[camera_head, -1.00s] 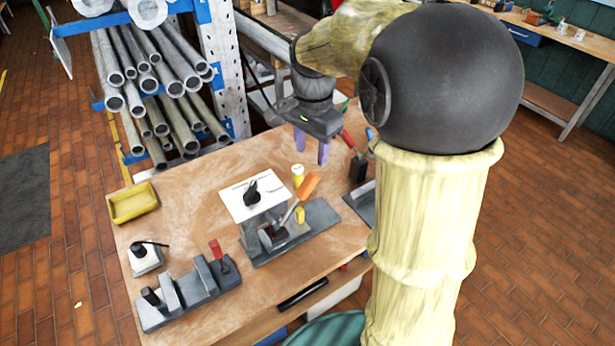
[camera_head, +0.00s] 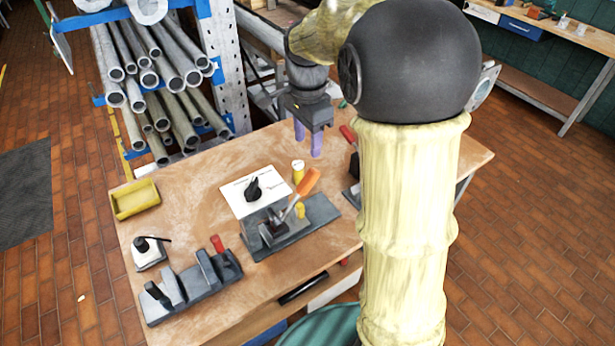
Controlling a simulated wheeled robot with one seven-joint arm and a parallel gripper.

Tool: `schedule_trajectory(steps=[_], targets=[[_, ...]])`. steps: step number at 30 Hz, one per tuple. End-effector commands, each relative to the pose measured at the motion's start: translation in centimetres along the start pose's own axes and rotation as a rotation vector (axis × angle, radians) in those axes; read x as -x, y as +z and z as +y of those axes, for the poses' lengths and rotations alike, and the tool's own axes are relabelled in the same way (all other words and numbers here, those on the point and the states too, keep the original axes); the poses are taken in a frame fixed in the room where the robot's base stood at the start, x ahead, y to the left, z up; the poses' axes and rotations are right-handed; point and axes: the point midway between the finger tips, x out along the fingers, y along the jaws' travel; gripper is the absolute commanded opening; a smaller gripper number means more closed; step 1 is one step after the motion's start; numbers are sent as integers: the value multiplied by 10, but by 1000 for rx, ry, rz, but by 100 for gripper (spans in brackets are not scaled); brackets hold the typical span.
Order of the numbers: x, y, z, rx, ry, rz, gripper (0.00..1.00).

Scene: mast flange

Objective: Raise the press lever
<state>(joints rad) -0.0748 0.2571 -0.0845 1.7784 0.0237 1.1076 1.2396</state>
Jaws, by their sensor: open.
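A lever with an orange handle (camera_head: 307,183) rises at a slant from a dark grey base (camera_head: 316,222) in the middle of the workbench. Its metal pivot part (camera_head: 272,232) sits at the lower left of the handle, and a small yellow piece (camera_head: 300,210) is beside it. My gripper (camera_head: 308,146) is open and empty. In the picture it is above and behind the orange handle, apart from it. A second lever with a red handle (camera_head: 347,134) stands to the right, partly hidden by my arm.
A dark fixture (camera_head: 193,285), a small joystick box (camera_head: 149,253) and a yellow tray (camera_head: 135,199) are at left. A pipe rack (camera_head: 215,70) stands behind the bench.

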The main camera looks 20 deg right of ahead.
Motion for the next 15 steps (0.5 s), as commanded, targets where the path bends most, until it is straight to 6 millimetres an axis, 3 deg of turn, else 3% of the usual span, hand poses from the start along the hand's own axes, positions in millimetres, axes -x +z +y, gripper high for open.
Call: schedule_trajectory(steps=[15], targets=[[-92,0,1,0,5,-2,45]])
